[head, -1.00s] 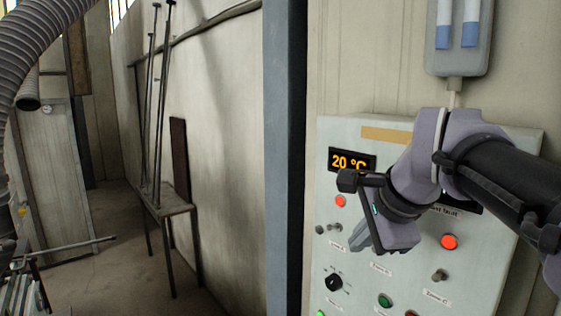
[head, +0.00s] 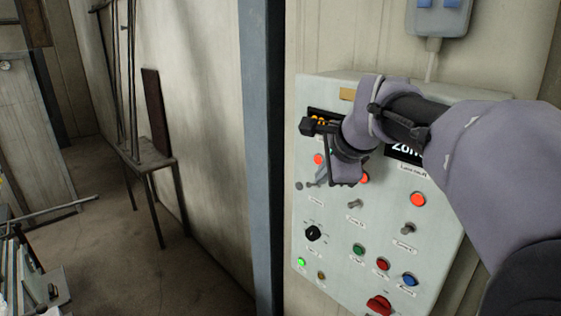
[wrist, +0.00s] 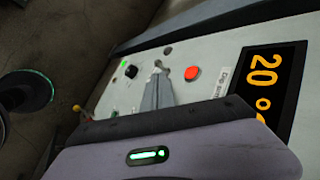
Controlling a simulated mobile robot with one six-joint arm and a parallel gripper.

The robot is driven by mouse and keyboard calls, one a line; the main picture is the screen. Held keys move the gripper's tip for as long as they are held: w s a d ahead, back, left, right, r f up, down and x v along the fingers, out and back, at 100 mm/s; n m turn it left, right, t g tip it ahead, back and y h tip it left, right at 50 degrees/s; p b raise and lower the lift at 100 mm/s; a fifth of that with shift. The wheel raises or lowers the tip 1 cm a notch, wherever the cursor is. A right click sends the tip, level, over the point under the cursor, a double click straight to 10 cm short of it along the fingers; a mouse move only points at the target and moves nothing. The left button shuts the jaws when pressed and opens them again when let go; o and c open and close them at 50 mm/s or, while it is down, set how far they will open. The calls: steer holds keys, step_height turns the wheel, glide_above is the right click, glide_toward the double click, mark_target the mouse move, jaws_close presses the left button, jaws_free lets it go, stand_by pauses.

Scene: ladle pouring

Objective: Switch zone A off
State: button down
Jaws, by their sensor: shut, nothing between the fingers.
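The pale control panel (head: 335,225) hangs on the wall at the right in the head view. Its leftmost toggle switch (head: 299,186) sits below a lit red lamp (head: 319,159); I cannot read a zone A label there. My gripper (head: 318,180) is shut and empty, just right of that toggle in the head view. In the wrist view my closed fingertips (wrist: 157,76) point at a small toggle (wrist: 158,64) near the lit red lamp (wrist: 193,73). I cannot tell whether they touch it, or which way its lever is tilted.
Other toggles, the middle one (head: 355,204) and the zone C one (head: 407,230), stand to the right. Below are a black knob (head: 313,233), green button (head: 358,250), red button (head: 382,264) and blue button (head: 409,280). A blue-grey post (head: 262,150) borders the panel's left side.

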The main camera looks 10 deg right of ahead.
mark_target(312, 184)
steer(key=x, duration=0.2)
steer(key=shift+w+f, duration=0.15)
steer(key=shift+f, duration=0.05)
steer(key=shift+f+b, duration=0.2)
steer(key=shift+b, duration=0.25)
steer(key=shift+a+b, duration=0.2)
steer(key=shift+b, duration=0.2)
steer(key=shift+d+f+b, duration=0.1)
steer(key=shift+b, duration=0.3)
